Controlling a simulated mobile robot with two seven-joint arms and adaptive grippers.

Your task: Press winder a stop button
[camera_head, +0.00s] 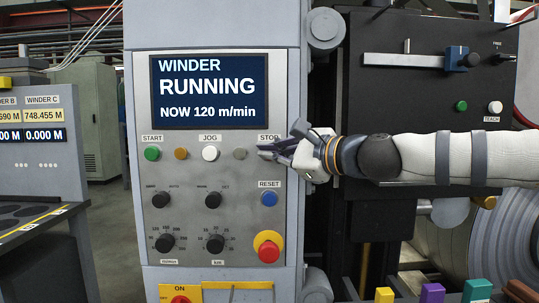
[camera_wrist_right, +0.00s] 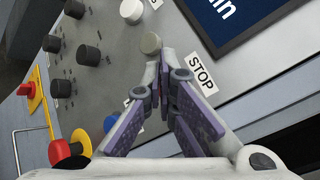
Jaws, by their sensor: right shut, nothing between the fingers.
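The winder panel (camera_head: 220,235) is grey, and its screen (camera_head: 210,90) reads "WINDER RUNNING NOW 120 m/min". The STOP label (camera_head: 269,138) is at the right end of the button row; it also shows in the right wrist view (camera_wrist_right: 201,73). The button under it is hidden behind my right gripper (camera_head: 264,150). That gripper's fingertips (camera_wrist_right: 163,55) are together, empty, and in front of the panel just below the label. I cannot tell whether they touch the button. My left gripper is not in view.
A grey button (camera_head: 240,154) sits just left of the fingertips, then a white JOG button (camera_head: 210,153) and green START button (camera_head: 152,153). A blue RESET button (camera_head: 269,199) and red emergency button (camera_head: 269,251) are below. Dark machinery (camera_head: 440,95) stands right.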

